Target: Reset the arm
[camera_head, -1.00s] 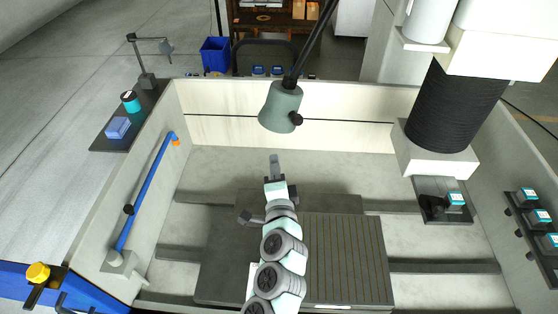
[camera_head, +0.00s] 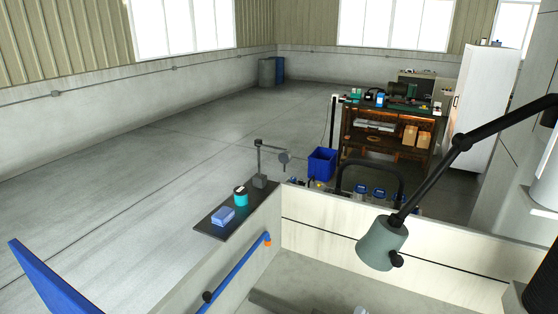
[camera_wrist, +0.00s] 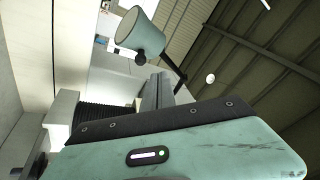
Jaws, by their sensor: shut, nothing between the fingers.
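My gripper (camera_wrist: 158,88) shows in the wrist view, with its dark fingers together beyond the teal wrist housing. Nothing is held between them. They point up toward the grey-green lamp head and the roof. In the head view only a small grey tip (camera_head: 360,310) shows at the bottom edge, and the rest of my arm is out of the picture.
The lamp head (camera_head: 382,243) hangs on a black arm over the pale tank (camera_head: 390,262); it also shows in the wrist view (camera_wrist: 140,33). A dark shelf (camera_head: 213,226) on the left wall holds a blue block (camera_head: 223,216) and teal tin (camera_head: 241,197). A workbench (camera_head: 385,135) stands behind.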

